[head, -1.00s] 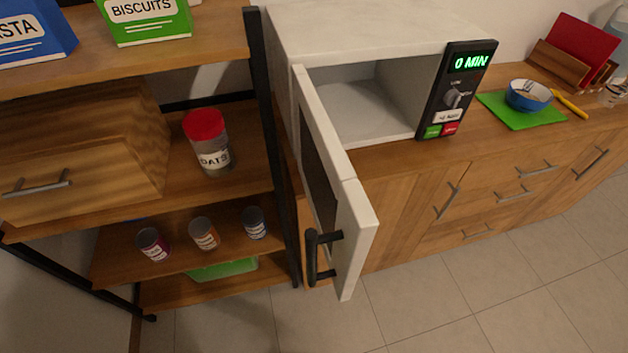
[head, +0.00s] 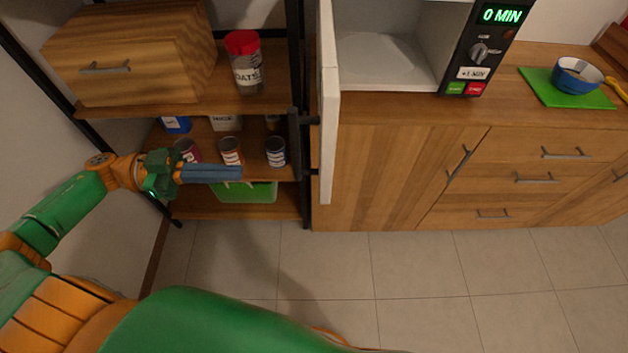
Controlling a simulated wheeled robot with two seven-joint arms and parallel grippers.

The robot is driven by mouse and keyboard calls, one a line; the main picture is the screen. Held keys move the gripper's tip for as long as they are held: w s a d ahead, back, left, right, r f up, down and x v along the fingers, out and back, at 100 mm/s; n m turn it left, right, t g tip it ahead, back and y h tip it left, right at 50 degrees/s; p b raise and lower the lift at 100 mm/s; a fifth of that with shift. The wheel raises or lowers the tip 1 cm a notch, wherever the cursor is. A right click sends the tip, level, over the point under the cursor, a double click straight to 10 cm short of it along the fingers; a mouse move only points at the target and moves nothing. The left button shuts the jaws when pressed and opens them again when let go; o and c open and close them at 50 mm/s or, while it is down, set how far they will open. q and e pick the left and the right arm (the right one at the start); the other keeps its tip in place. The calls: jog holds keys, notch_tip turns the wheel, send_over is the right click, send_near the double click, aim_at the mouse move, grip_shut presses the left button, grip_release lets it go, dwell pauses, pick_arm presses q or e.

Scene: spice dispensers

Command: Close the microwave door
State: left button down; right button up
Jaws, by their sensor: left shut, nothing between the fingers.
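The white microwave (head: 390,60) stands on the wooden counter, and its inside looks empty. Its door (head: 329,110) is wide open and points out toward me, seen nearly edge-on. The door's black handle (head: 296,140) is on the door's left side, facing the shelf. My left gripper (head: 240,172) is shut and empty. It is left of the door and apart from it, in front of the lower shelves. My right gripper is not in view.
A black-framed shelf unit on the left holds an oats jar (head: 245,66), several cans (head: 231,151) and a green bin (head: 245,191). A blue bowl (head: 577,76) sits on a green board (head: 545,88). The tiled floor in front is clear.

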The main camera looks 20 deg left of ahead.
aim_at(300, 170)
pick_arm(q)
jog(key=p+x, duration=0.1)
jog(key=x, duration=0.3)
jog(key=p+x, duration=0.1)
jog(key=x, duration=0.3)
jog(key=p+x, duration=0.2)
jog(key=x, duration=0.2)
jog(key=shift+w+d+f, duration=0.1)
jog(key=shift+w+d, duration=0.1)
jog(key=shift+w, duration=0.2)
jog(key=shift+d, duration=0.1)
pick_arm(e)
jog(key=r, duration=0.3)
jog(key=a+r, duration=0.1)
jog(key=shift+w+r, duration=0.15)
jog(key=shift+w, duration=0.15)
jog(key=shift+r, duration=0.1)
